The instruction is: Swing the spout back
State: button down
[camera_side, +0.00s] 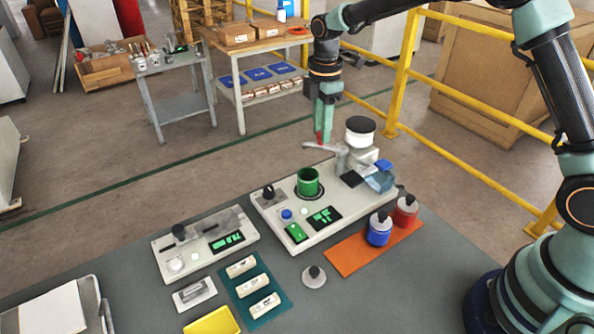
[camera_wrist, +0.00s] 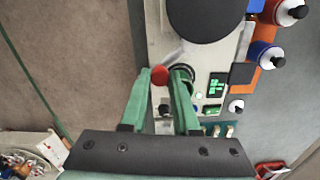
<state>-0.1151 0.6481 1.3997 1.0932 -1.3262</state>
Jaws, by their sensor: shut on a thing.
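The spout (camera_side: 328,147) is a light grey arm reaching left from a white dispenser with a black round top (camera_side: 360,125). My gripper (camera_side: 321,139) points down at the spout's outer end, shut on it by a red knob (camera_wrist: 160,75). The red knob shows between the fingertips (camera_wrist: 163,73) in the wrist view, with the grey spout (camera_wrist: 172,54) running up and right from it. A green cup (camera_side: 308,182) stands on the white instrument panel (camera_side: 275,207), in front of and left of the spout end. In the wrist view the right finger partly hides the cup.
Blue and red lidded jars (camera_side: 379,231) stand on an orange mat (camera_side: 352,257) at the right. A second white panel (camera_side: 170,268), a teal mat (camera_side: 248,310) with several blocks and a yellow tray (camera_side: 212,322) are nearer. The yellow railing (camera_side: 400,75) stands behind the bench.

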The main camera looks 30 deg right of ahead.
jog(key=shift+d+r, duration=0.1)
dwell(0.3)
jog(key=shift+w+d+m, duration=0.2)
jog(key=shift+d+m, duration=0.3)
jog(key=shift+m, duration=0.75)
jog(key=shift+w+d+m, duration=0.15)
jog(key=shift+d+m, duration=0.4)
jog(key=shift+m, duration=0.75)
jog(key=shift+w+d+m, duration=0.2)
jog(key=shift+d+m, duration=0.3)
jog(key=shift+m, duration=0.75)
jog(key=c, duration=0.7)
grip_release()
jog(key=shift+o, duration=0.2)
notch_tip(320, 180, up, 12)
jog(key=shift+r, duration=0.1)
